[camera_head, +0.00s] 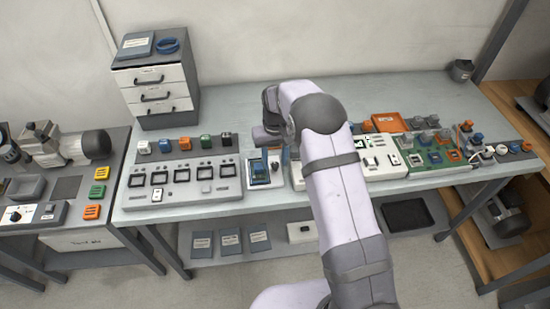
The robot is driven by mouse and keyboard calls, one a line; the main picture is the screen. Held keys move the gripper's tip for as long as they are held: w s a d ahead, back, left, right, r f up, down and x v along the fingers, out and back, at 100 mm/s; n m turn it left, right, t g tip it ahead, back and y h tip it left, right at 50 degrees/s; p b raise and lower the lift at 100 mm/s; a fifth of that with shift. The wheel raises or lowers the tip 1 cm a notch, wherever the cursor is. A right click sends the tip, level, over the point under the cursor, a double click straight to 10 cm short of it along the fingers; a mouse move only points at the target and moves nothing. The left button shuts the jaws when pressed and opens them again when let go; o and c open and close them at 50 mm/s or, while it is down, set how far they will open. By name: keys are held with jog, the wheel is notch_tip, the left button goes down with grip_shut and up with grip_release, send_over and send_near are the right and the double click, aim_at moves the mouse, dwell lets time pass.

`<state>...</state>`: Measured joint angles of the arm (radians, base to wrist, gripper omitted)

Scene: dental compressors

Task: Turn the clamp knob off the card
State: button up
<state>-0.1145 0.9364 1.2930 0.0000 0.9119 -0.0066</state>
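A small pale fixture (280,182) stands on the bench just left of my arm, with a blue card-like piece (259,172) on it. I take this piece for the card, but it is too small to be sure. The end of my arm, with my gripper (268,135), is above and behind this fixture.
A grey panel (183,196) with several windows lies left of the fixture, with coloured blocks behind it. A green board (432,158) and an orange tray (390,122) are to the right. A drawer cabinet (184,121) stands back left. The bench's back strip is mostly clear.

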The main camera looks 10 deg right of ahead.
aim_at(275, 163)
grip_shut()
jog(key=shift+d+m+b, duration=0.1)
jog(key=shift+m+b, duration=0.55)
jog(key=shift+m, duration=1.65)
grip_release()
jog(key=shift+r, duration=0.1)
jog(key=shift+r+b, duration=1.2)
jog(key=shift+r, duration=2.4)
